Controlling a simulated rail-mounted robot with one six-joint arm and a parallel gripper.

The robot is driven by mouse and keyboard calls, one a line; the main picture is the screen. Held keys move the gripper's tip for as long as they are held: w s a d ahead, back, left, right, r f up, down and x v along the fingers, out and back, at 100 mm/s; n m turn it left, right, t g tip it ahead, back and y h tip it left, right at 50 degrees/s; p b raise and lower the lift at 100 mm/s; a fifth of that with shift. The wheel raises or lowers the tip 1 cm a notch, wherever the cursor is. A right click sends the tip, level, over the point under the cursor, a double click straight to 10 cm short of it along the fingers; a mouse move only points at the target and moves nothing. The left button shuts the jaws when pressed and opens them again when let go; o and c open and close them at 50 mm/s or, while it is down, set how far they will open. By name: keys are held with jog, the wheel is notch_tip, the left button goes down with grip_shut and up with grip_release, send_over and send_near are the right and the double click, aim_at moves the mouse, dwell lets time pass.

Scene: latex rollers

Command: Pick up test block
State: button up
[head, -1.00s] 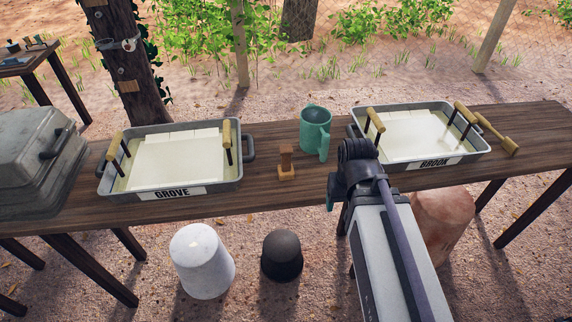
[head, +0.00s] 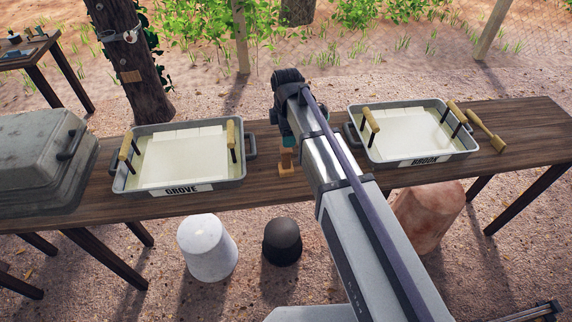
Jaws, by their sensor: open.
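The test block (head: 286,169), a small wooden block with a darker upright grip, stands on the long table between the two trays. Its top is partly covered by my gripper (head: 288,142), which appears just above it in the head view. Only a little of the teal fingertips shows, and the arm hides the rest. My gripper is open, with nothing seen held in it. I cannot tell whether the fingers are around the grip or only above it.
The GROVE tray (head: 239,180) with rollers is left of the block. The BROOK tray (head: 372,156) is to the right, close to my arm. A grey lidded box (head: 40,165) stands at the left end. A wooden tool (head: 488,131) lies right. The green mug is hidden behind my arm.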

aim_at(286, 150)
notch_tip(286, 150, down, 10)
jog(key=b, duration=0.8)
jog(key=shift+w+a, duration=0.1)
jog(key=shift+r, duration=0.25)
jog(key=shift+c, duration=0.2)
jog(key=c, duration=1)
jog(key=shift+o, duration=0.2)
